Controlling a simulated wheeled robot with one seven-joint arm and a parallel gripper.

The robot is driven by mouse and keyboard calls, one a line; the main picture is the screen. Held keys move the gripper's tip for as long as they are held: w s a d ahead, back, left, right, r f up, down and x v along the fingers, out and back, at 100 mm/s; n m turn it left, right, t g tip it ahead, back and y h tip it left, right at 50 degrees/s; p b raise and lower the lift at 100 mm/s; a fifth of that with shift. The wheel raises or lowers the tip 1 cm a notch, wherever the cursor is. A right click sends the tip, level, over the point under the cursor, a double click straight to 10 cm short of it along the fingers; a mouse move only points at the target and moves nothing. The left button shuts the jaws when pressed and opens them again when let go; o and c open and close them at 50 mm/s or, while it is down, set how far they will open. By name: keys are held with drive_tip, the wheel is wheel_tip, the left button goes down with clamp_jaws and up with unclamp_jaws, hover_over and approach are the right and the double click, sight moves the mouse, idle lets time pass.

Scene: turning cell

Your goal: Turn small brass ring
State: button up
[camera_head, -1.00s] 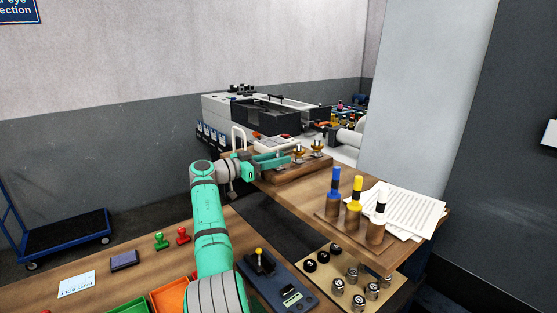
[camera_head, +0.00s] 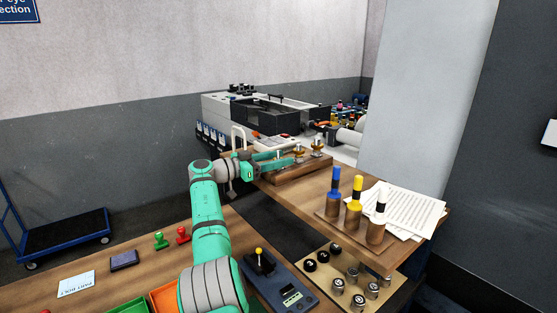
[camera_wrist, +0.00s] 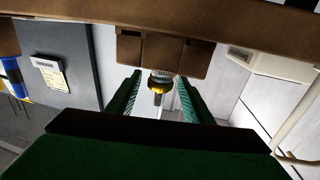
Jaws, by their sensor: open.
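A wooden stand (camera_head: 300,174) on the bench holds brass pieces on posts. Two brass pieces, one at left (camera_head: 299,149) and one at right (camera_head: 318,145), show beyond my gripper (camera_head: 280,160) in the head view. In the wrist view, a small brass ring (camera_wrist: 160,86) sits on a pale post against a brown wooden block (camera_wrist: 160,52). My gripper (camera_wrist: 157,93) is open, with one green finger on each side of the ring. There appears to be a gap on both sides. Which ring on the stand this is I cannot tell for certain.
A wooden block with blue, yellow and white-topped handles (camera_head: 354,206) and papers (camera_head: 398,212) stand on the bench to the right. A grey machine (camera_head: 265,115) is behind. A joystick box (camera_head: 272,278) and numbered knobs (camera_head: 338,286) are in front.

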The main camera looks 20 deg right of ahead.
drive_tip(key=shift+a, duration=0.1)
drive_tip(key=s+a, duration=0.2)
drive_tip(key=a, duration=0.8)
drive_tip(key=shift+a, duration=0.25)
